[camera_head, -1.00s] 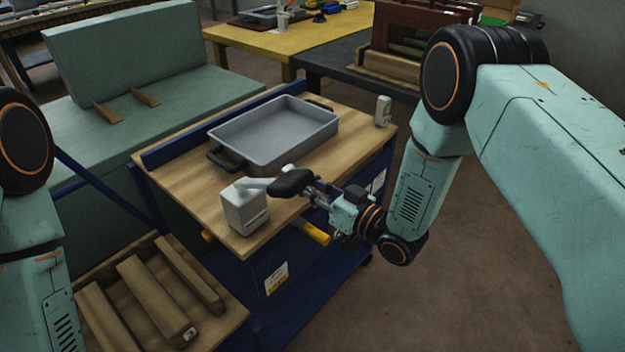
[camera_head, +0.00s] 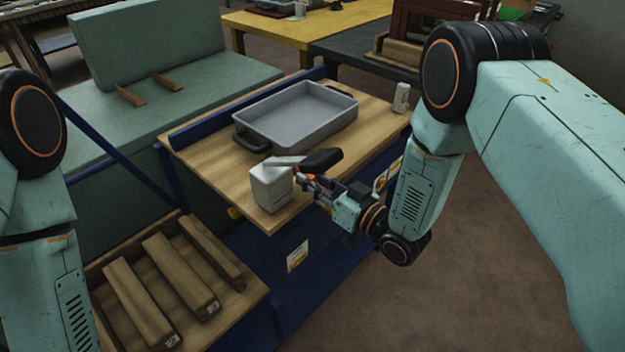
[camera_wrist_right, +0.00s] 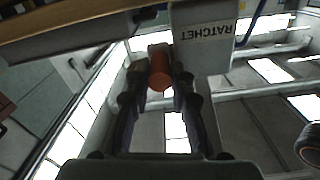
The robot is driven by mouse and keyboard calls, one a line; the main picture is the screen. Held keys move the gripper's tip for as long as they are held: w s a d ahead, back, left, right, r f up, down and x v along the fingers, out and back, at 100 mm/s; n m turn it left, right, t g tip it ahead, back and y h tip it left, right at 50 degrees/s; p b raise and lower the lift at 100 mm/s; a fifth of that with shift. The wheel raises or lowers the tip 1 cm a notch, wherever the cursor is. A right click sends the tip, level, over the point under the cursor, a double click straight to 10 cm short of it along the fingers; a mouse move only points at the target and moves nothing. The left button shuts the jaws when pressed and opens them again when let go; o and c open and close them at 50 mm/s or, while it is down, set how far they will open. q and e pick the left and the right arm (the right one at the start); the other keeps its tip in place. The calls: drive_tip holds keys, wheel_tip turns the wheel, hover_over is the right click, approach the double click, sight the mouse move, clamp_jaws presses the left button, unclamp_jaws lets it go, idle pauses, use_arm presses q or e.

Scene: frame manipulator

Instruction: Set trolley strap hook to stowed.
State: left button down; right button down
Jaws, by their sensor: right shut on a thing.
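A white box (camera_head: 270,190) stands at the near corner of the trolley top (camera_head: 215,170). A pale lever (camera_head: 286,162) with a black grip (camera_head: 322,158) lies across its top, pointing right. In the right wrist view the box is lettered RATCHET (camera_wrist_right: 203,42), upside down. My right gripper (camera_head: 308,182) is just right of the box, below the black grip. In the wrist view its fingers (camera_wrist_right: 160,82) are shut on an orange-red round-ended piece (camera_wrist_right: 159,74) beside the box. I cannot tell whether that piece is the strap hook. My left gripper is out of view.
A grey tray (camera_head: 300,117) sits on the trolley top, with a small white container (camera_head: 401,97) at the far right corner. Wooden blocks (camera_head: 180,275) lie on a lower platform at left. A green bench (camera_head: 170,100) stands behind. The floor at right is clear.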

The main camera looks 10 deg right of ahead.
drive_tip(key=shift+s+a+f, duration=0.1)
drive_tip(key=shift+s+a, duration=0.05)
drive_tip(key=shift+a, duration=0.05)
drive_tip(key=c, duration=1.2)
unclamp_jaws()
drive_tip(key=shift+o, duration=0.2)
drive_tip(key=shift+d, duration=0.1)
drive_tip(key=shift+d, duration=0.1)
drive_tip(key=v, duration=1.1)
drive_tip(key=shift+s+d, duration=0.25)
drive_tip(key=shift+s, duration=0.1)
